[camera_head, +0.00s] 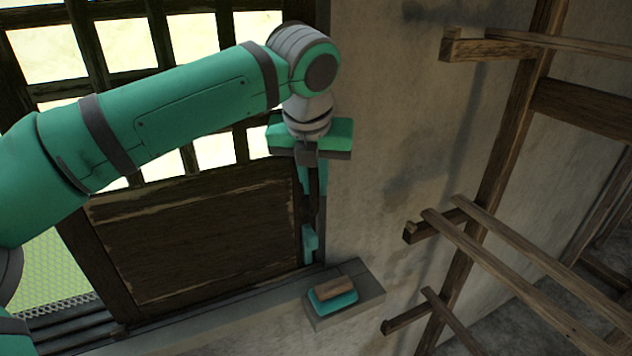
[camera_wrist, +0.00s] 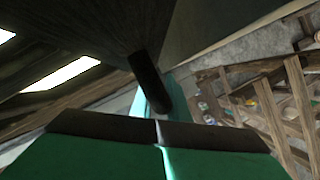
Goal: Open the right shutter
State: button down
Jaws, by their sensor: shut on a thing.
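The shutter (camera_head: 200,235) is a dark wooden frame with a lattice of bright panes above and a worn solid panel below. My gripper (camera_head: 310,225) reaches down at its right edge, beside the plaster wall. It is shut on a dark upright bar, which looks like the shutter's handle (camera_head: 316,190). In the wrist view, the dark handle (camera_wrist: 148,80) shows as a short rounded bar by my teal fingers. The fingertips' exact contact is partly hidden. Left of the panel, an opening shows green ground through mesh.
A teal brush-like block with a wooden top (camera_head: 335,295) lies on the grey sill's end (camera_head: 365,275), just below my gripper. A wooden rack (camera_head: 490,180) with protruding bars stands at the right. Dark rails (camera_head: 60,325) run along the sill at lower left. Plain wall lies between.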

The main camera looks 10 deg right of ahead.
jog(key=c, duration=2)
grip_release()
jog(key=shift+r, duration=0.15)
jog(key=v, duration=0.7)
jog(key=shift+r, duration=0.2)
jog(key=shift+s+a, duration=0.1)
